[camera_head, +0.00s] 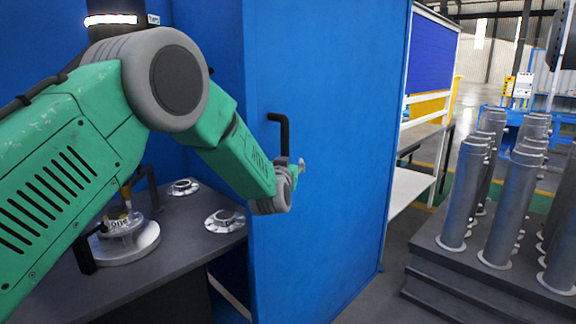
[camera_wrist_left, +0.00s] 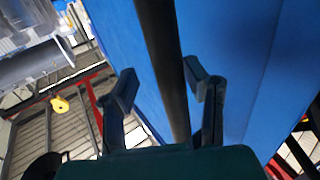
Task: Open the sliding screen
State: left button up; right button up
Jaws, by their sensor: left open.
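The sliding screen (camera_head: 345,130) is a tall blue panel in the middle of the head view, with a black bar handle (camera_head: 284,132) on its face. My left gripper (camera_head: 301,167) is at the handle's lower part, largely hidden by its own wrist. In the left wrist view, my gripper's two dark fingers (camera_wrist_left: 160,84) are spread apart. The black handle (camera_wrist_left: 160,45) runs between them, in front of the blue screen (camera_wrist_left: 230,40). Whether either finger touches the bar cannot be told. My right gripper is not in view.
A dark worktop (camera_head: 190,240) at left, beside the screen's left edge, holds several flanged metal parts (camera_head: 225,220). Upright grey metal cylinders (camera_head: 510,205) stand on a dark stepped platform (camera_head: 445,275) at right. A white-framed shelf (camera_head: 408,190) stands behind the screen.

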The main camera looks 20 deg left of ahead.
pick_arm(q)
jog(key=shift+r, duration=0.15)
jog(key=s+d, duration=0.2)
jog(key=s, duration=0.9)
jog(key=shift+s+d, duration=0.25)
jog(key=shift+s, duration=0.1)
jog(key=shift+a+f, duration=0.2)
